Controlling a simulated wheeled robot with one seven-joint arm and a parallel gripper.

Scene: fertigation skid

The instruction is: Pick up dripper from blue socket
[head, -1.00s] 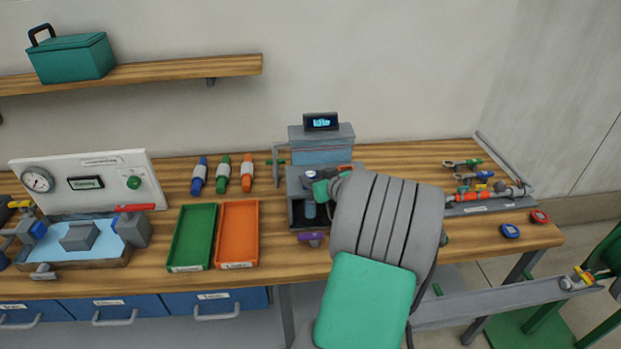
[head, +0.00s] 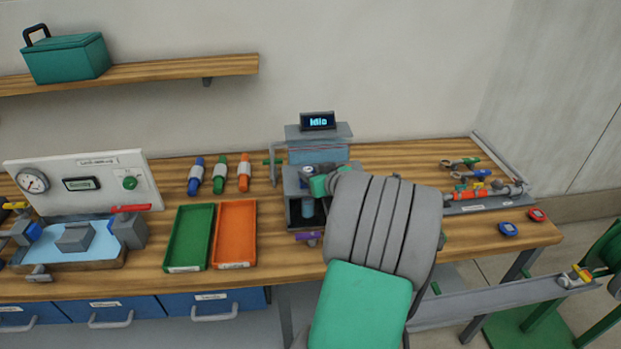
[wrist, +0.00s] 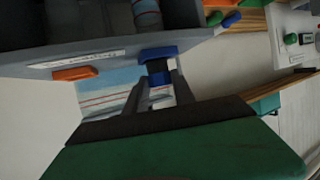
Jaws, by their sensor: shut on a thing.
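In the wrist view the two grey fingers of my gripper (wrist: 160,88) are closed on a small dark and blue piece, the dripper (wrist: 158,78), with one finger on each side. Just beyond it is the blue socket (wrist: 158,53) on the front edge of the grey rig. The dripper still looks in line with and close against the socket; I cannot tell whether they touch. An orange socket (wrist: 75,73) sits on the same edge, to the left. In the head view my arm hides the fingertips and the dripper at the grey rig (head: 290,185).
A purple part (head: 309,236) sticks out of the rig's front. Left of the rig are an orange tray (head: 236,235), a green tray (head: 190,238) and blue, green and orange connectors (head: 219,173). A pipe assembly (head: 485,197) lies at the right.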

